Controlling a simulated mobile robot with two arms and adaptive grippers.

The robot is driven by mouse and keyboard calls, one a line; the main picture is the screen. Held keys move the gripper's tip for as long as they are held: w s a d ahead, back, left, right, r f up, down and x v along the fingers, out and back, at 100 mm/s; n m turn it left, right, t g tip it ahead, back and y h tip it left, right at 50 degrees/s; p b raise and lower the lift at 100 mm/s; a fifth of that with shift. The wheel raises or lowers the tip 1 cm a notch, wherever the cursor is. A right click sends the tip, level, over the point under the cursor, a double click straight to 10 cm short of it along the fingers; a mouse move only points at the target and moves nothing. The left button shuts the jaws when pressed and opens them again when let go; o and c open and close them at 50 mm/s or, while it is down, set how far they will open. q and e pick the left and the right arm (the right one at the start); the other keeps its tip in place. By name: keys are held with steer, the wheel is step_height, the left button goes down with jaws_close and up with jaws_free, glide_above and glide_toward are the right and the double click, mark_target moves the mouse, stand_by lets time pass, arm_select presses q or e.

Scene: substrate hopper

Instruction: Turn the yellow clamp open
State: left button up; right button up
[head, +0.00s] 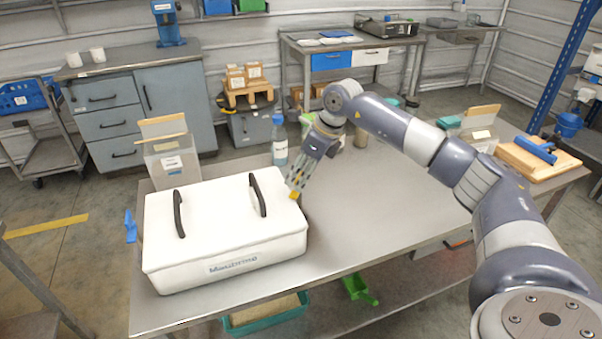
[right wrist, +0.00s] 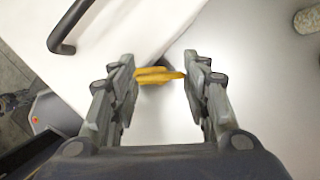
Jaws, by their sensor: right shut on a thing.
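The yellow clamp (head: 295,194) is at the right side of the white lidded hopper (head: 230,262), near the rim of its lid. My right gripper (head: 296,186) reaches down over it. In the right wrist view the yellow clamp (right wrist: 158,77) lies crosswise between the two fingertips of my right gripper (right wrist: 160,71), which is shut on it. The lid lies on the hopper and carries two dark handles (head: 258,195). The lower part of the clamp is hidden. My left gripper is not in view.
A blue clamp-like piece (head: 131,226) is at the hopper's left side. A clear container (head: 172,163) and a bottle (head: 279,141) stand behind the hopper. A wooden board (head: 538,160) lies at the table's right end. The steel table (head: 385,215) is clear right of the hopper.

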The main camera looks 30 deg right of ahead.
steer(key=n+g+y, duration=0.1)
steer(key=n, duration=0.3)
steer(key=shift+w+r+p, duration=0.1)
steer(key=shift+w+p, duration=0.05)
steer(key=shift+p, duration=0.2)
steer(key=shift+w+d+n+g+y, duration=0.1)
steer(key=shift+n+g+y, duration=0.2)
steer(key=shift+n, duration=0.8)
steer(key=shift+n+g+y, duration=0.2)
steer(key=shift+n+g, duration=0.2)
steer(key=shift+n, duration=0.7)
steer(key=o, duration=1.1)
steer(key=shift+c, duration=0.2)
steer(key=v, duration=1.2)
